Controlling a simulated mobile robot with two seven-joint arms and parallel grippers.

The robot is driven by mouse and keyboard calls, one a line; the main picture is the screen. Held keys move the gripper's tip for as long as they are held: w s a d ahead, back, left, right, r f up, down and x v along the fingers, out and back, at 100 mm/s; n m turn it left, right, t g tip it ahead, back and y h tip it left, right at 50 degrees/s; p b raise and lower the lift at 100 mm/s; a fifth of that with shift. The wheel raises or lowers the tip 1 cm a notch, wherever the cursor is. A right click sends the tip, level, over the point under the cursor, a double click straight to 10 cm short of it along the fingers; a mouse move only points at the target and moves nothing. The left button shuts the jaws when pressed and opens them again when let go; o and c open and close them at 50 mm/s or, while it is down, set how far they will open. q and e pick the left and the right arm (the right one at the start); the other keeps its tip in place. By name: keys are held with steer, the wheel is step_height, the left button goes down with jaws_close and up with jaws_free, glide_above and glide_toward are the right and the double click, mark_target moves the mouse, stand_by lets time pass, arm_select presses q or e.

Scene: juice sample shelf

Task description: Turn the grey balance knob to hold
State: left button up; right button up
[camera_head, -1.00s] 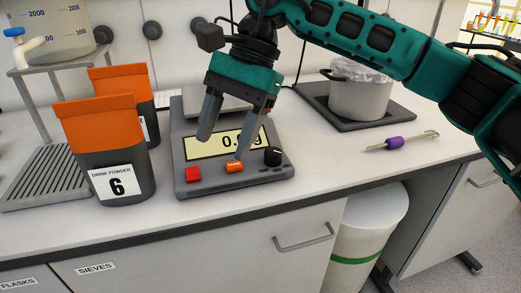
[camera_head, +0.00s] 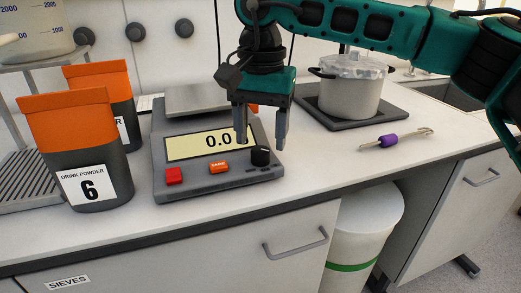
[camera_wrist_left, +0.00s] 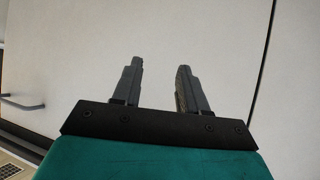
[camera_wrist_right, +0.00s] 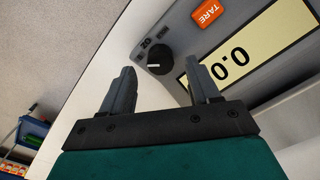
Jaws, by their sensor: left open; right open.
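The balance (camera_head: 205,192) stands on the counter, its display (camera_head: 190,147) reading 0.0 with the rest covered by a finger. Its dark knob (camera_head: 260,157) is at the front right corner and also shows in the right wrist view (camera_wrist_right: 159,60), with a white pointer line and a partly hidden scale beside it. My right gripper (camera_head: 261,144) is open and empty, above and around the knob's area in the head view; in the right wrist view the knob lies beyond and between the fingertips (camera_wrist_right: 160,80). My left gripper (camera_wrist_left: 158,68) is open and empty, facing a pale cabinet front.
Orange-topped drink powder bags (camera_head: 75,150) stand left of the balance. A red button (camera_head: 174,176) and an orange TARE button (camera_head: 219,167) are left of the knob. A pot (camera_head: 350,95) and a purple-handled tool (camera_head: 388,141) are to the right.

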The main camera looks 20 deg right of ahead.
mark_target(260, 155)
steer(key=shift+f, duration=1.45)
steer(key=shift+c, duration=0.2)
steer(key=c, duration=1)
